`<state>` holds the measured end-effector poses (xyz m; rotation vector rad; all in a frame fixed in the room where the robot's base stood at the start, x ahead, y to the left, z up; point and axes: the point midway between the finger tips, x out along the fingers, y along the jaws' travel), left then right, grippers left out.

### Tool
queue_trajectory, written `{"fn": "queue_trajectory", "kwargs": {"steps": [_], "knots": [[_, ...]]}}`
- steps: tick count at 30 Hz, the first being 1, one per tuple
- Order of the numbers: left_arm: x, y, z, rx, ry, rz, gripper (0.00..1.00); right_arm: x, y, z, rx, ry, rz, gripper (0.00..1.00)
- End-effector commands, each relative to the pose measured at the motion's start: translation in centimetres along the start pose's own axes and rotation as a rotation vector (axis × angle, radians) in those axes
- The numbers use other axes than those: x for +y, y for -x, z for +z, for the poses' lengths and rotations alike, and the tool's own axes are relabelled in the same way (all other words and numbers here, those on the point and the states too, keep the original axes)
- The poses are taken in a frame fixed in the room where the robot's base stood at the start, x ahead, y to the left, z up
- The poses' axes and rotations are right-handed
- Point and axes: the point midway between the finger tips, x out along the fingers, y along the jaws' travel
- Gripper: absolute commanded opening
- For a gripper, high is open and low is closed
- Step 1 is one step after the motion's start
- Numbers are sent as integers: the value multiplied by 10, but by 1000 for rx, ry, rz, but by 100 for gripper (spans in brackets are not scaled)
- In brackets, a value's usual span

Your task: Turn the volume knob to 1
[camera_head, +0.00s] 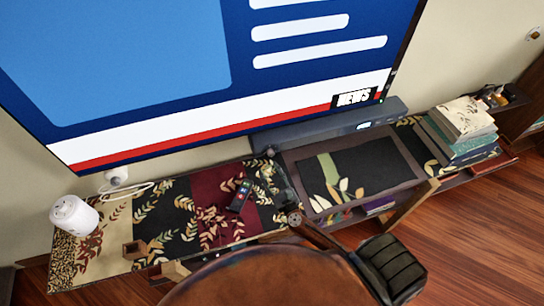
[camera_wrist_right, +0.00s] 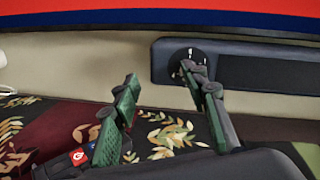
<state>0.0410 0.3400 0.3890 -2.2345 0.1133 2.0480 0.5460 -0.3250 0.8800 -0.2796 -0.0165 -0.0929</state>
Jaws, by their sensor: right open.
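The dark soundbar (camera_head: 330,128) runs under the TV, with a small lit display at its right part. In the right wrist view its left end (camera_wrist_right: 162,62) carries a dark dial, the volume knob (camera_wrist_right: 184,58), with white marks around it. The knob is partly hidden by the right finger, and I cannot read its setting. My right gripper (camera_wrist_right: 163,78) is open with nothing between its fingers. Its right fingertip overlaps the knob's lower edge in this view; I cannot tell whether they touch. In the head view my right gripper (camera_head: 280,177) is in front of the soundbar's left end.
The TV (camera_head: 180,70) hangs above the soundbar. A remote (camera_head: 241,194) lies on the patterned shelf top left of my gripper. A brown rounded surface (camera_head: 270,277) fills the bottom.

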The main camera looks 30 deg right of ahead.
Motion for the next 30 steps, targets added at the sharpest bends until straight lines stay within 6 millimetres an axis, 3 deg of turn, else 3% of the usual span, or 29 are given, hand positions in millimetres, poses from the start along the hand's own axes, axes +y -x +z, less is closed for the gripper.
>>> {"fn": "queue_trajectory", "kwargs": {"steps": [3,6,21,30], "knots": [[0,0,0,0,0,0,0,-21,-2,-18,40,-142,-96,41],[0,0,0,0,0,0,0,-30,-4,-25,53,-195,-134,41],[0,4,-1,1,1,0,0,-39,-70,-30,54,-202,-139,41],[0,5,-1,1,1,0,0,-41,-78,-31,55,-202,-139,41]]}}
